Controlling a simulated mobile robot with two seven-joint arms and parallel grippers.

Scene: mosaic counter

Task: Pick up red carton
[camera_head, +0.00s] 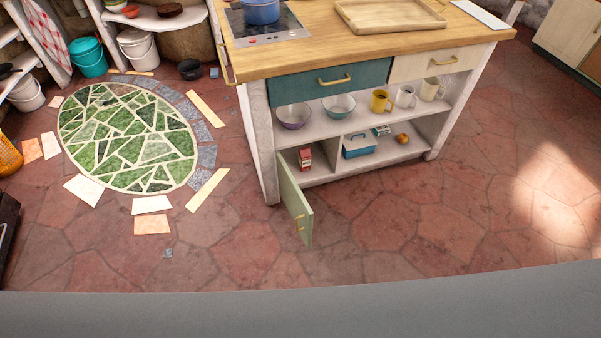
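The red carton (305,158) is small, red with a pale top, and stands upright on the lower shelf of the kitchen island, in the left compartment. A pale green cabinet door (296,208) hangs open in front of that compartment, to the left of the carton. The carton shows clear above and to the right of the door. Neither of my grippers is in view.
The island's lower shelf also holds a blue box (359,148) to the right. Bowls and mugs (381,101) stand on the shelf above. The wooden countertop (330,52) overhangs the shelves. The stone floor (400,215) before the island is clear.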

